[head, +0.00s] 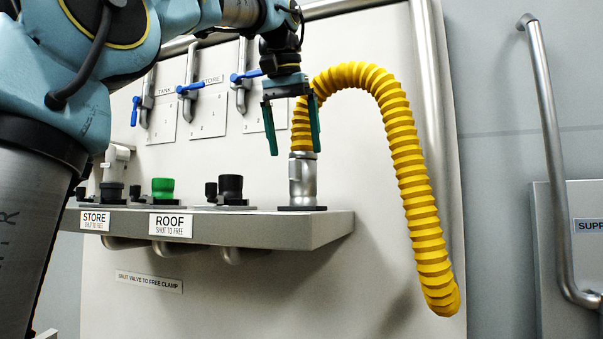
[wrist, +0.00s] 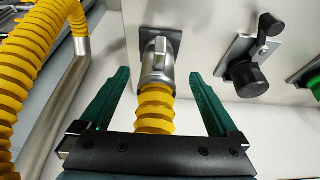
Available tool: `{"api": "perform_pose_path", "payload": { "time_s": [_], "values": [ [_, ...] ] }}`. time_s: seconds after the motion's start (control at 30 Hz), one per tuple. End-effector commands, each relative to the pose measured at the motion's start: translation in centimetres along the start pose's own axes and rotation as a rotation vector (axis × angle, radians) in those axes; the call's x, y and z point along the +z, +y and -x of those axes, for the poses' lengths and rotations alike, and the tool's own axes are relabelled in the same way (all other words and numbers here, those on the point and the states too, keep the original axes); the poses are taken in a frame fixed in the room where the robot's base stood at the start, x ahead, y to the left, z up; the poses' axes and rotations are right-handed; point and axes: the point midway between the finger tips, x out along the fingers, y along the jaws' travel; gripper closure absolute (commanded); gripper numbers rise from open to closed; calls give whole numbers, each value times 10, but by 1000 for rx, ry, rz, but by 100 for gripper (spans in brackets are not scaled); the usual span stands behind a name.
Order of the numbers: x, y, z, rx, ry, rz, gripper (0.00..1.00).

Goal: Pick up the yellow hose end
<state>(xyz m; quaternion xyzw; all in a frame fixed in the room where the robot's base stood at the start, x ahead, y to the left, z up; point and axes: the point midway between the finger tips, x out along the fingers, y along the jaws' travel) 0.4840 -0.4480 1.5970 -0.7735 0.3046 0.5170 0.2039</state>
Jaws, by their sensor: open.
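The yellow hose (head: 413,187) is ribbed and arches up. One end sits in an upright silver metal coupling (head: 303,180) at the right end of the grey shelf. The other end hangs low at the right. My gripper (head: 293,150) is open, pointing down, with its green fingers around the hose just above the coupling. In the wrist view, the hose end (wrist: 157,105) and the silver coupling (wrist: 157,62) lie between the two spread fingers, with gaps on both sides. Part of the hose is hidden behind the gripper body.
The grey shelf (head: 300,229) carries a green cap (head: 163,188), black caps (head: 231,187) and a white fitting (head: 118,158). Blue-handled valves (head: 190,88) are on the panel behind. A metal rail (head: 436,100) runs behind the hose. Space right of the hanging hose is free.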

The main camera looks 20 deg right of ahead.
Motion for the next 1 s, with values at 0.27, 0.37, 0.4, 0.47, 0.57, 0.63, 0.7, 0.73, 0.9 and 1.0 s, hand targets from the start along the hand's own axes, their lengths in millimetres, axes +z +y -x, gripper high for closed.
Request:
{"api": "perform_pose_path", "payload": {
  "time_s": [0.27, 0.37, 0.4, 0.47, 0.57, 0.63, 0.7, 0.73, 0.9, 1.0],
  "values": [
    [2, 0, -21, -1, -2, 3, 3],
    [3, 0, -33, -2, -3, 2, 3],
    [3, 1, -38, -2, -2, 3, 3],
    [3, 1, -47, -1, -2, 2, 3],
    [3, 1, -56, -1, -1, 2, 3],
    [3, 1, -59, 0, -1, 1, 3],
    [2, 1, -60, 0, 0, 1, 3],
    [2, 2, -60, 1, 1, 1, 3],
    [2, 1, -60, 0, 0, 1, 10],
    [2, 1, -60, 0, 0, 1, 21]
  ]
}}
